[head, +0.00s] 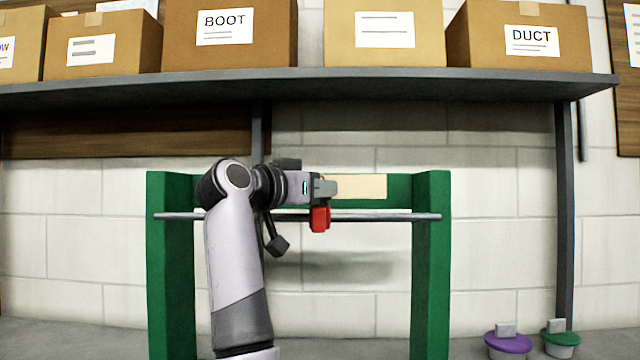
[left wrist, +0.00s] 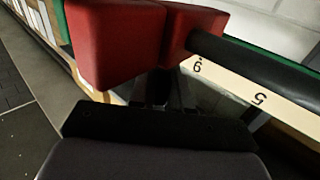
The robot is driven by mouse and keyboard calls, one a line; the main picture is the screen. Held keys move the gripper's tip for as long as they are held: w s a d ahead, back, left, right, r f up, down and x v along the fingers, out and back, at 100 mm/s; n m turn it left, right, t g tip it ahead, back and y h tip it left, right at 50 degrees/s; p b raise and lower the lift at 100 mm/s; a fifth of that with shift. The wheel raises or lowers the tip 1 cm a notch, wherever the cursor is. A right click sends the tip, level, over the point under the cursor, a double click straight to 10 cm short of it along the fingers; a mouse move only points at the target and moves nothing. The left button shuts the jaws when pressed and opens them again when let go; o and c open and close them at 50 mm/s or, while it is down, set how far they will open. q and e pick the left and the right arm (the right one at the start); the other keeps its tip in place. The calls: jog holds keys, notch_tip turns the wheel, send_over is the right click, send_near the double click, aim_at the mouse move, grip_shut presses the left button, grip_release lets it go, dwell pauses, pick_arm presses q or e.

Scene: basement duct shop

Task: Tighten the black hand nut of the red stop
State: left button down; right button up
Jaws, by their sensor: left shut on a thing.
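The red stop (head: 320,219) sits on the grey horizontal rod (head: 385,217) of the green frame, near the middle of its span. In the left wrist view the red stop (left wrist: 115,45) fills the top, with the dark rod (left wrist: 255,65) running right from it. My left gripper (head: 325,188) reaches in from the left, with its fingers right at the top of the stop. It is shut on the black hand nut, which the fingers mostly hide. The wrist view shows the dark fingers (left wrist: 163,92) close against the stop. My right gripper is not in view.
A pale scale strip (head: 360,186) with numbers (left wrist: 260,98) runs along the green frame (head: 431,265). A shelf (head: 400,80) with cardboard boxes hangs above. A purple-topped piece (head: 508,342) and a green-topped piece (head: 560,338) stand on the bench at right.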

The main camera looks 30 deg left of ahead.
pick_arm(q)
jog(key=m+g+h+p, duration=0.1)
jog(key=m+h, duration=0.1)
jog(key=h, duration=0.1)
jog(key=m+g+h+p, duration=0.1)
jog(key=m+h+p, duration=0.1)
jog(key=h, duration=0.1)
jog(key=shift+a+r+m+g+h, duration=0.2)
jog(key=shift+m+g+h, duration=0.1)
jog(key=shift+g, duration=0.1)
jog(key=m+g+h+p, duration=0.2)
jog(key=g+h+p, duration=0.1)
jog(key=shift+m, duration=0.4)
jog(key=shift+d+f+m+g+h+p, duration=0.1)
jog(key=shift+f+m+g+h+p, duration=0.05)
jog(key=shift+m+g+h+p, duration=0.55)
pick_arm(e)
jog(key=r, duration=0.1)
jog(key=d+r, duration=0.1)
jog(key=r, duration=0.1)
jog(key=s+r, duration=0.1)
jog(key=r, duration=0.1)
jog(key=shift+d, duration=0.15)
pick_arm(q)
jog(key=shift+f+g+p, duration=0.15)
jog(key=shift+g+p, duration=0.15)
jog(key=shift+g, duration=0.1)
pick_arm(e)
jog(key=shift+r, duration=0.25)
